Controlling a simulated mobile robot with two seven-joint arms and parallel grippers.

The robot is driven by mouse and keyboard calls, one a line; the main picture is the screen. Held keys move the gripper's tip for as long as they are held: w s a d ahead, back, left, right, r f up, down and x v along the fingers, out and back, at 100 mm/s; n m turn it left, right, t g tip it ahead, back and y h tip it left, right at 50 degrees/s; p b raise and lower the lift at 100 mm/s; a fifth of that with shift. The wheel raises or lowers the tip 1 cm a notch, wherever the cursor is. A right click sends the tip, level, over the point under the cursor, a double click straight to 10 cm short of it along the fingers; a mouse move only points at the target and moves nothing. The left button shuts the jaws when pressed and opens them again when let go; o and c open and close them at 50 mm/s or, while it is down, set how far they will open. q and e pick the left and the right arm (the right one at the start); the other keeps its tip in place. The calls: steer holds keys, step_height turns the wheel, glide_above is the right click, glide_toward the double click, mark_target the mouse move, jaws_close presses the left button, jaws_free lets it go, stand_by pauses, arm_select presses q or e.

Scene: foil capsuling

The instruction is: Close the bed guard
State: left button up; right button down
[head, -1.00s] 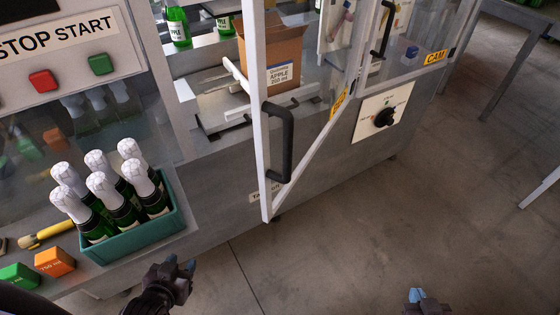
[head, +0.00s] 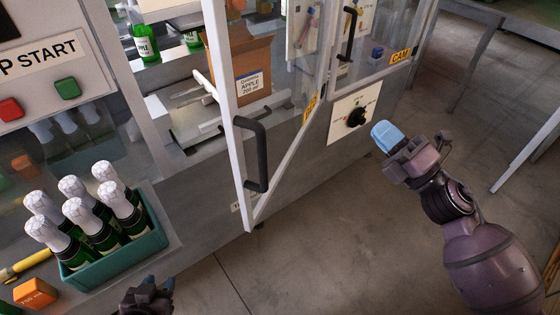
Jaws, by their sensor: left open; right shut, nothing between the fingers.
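The bed guard (head: 222,75) is a clear hinged door with a pale frame, standing open and swung out from the machine. Its black handle (head: 258,155) faces outward at the free edge. Behind it, the bed holds a cardboard box (head: 240,60) labelled apple. My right gripper (head: 381,137) is shut and empty, out to the right of the guard, in front of the machine face near the black knob. My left gripper (head: 160,290) is open at the bottom edge, below and left of the handle, partly cut off by the frame. Neither gripper touches the guard.
A teal crate (head: 120,262) of foil-topped bottles stands at the left on the ledge, beside an orange block (head: 36,293). The black knob (head: 356,118) sits on a white plate right of the guard. The floor in front is clear.

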steer(key=s+a+f+n+g+y, duration=0.15)
steer(key=s+a+n+g, duration=0.35)
steer(key=n, duration=0.6)
steer(key=s+a+f+n+g+y, duration=0.1)
steer(key=s+f+n+g, duration=0.15)
steer(key=n+g, duration=0.6)
steer(key=w+a+n+t+p, duration=0.1)
steer(key=w+a+p, duration=0.2)
steer(key=a, duration=1)
steer(key=shift+w+a+p, duration=0.15)
steer(key=shift+w+p, duration=0.1)
steer(key=shift+p, duration=0.35)
steer(key=shift+n, duration=0.25)
